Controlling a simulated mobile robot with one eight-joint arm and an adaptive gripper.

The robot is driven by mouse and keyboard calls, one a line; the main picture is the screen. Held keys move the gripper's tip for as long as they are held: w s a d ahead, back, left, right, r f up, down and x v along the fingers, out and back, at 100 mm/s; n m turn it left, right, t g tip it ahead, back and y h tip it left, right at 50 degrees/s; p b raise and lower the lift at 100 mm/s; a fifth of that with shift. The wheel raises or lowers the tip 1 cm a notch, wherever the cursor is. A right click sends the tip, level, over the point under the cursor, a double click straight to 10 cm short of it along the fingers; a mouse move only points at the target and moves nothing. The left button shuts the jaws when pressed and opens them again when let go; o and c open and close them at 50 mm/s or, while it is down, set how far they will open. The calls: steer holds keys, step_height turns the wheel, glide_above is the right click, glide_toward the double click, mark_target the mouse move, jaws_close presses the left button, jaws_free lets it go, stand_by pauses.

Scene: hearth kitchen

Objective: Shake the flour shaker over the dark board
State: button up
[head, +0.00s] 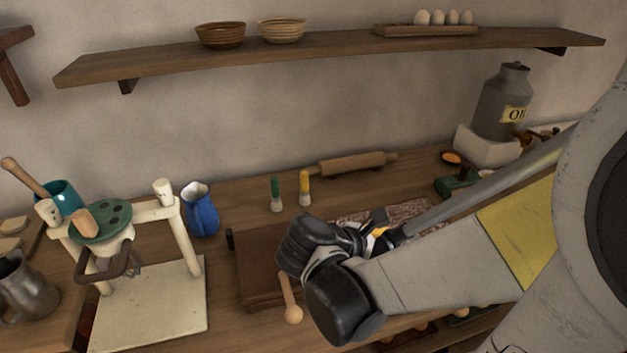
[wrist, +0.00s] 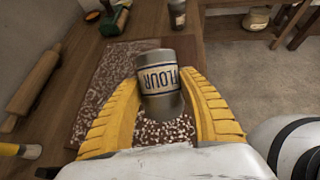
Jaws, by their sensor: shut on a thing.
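The flour shaker (wrist: 158,82) is a grey metal can with a cream and blue FLOUR label. My gripper (wrist: 162,98) has its yellow fingers shut on both sides of it in the wrist view. A dark reddish-brown board (wrist: 105,78) with dense white flecks lies below and beyond the shaker. I cannot tell whether the flecks are flour or pattern. The speckled board also shows in the head view (head: 408,210), partly behind my arm. There, my gripper (head: 380,230) is mostly covered by my wrist, and the shaker cannot be made out.
A plain brown slab (head: 262,262) and a wooden spoon (head: 291,300) lie left of my wrist. A rolling pin (head: 355,164), green brush (head: 276,195) and yellow brush (head: 304,190) are at the back. A blue jug (head: 201,212) and cream press stand (head: 150,305) are left.

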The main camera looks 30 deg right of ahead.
steer(key=s+d, duration=0.3)
steer(key=d, duration=0.8)
steer(key=s+d+b, duration=0.1)
steer(key=s+d, duration=0.2)
steer(key=d, duration=0.8)
steer(key=shift+d, duration=0.25)
stand_by(2.1)
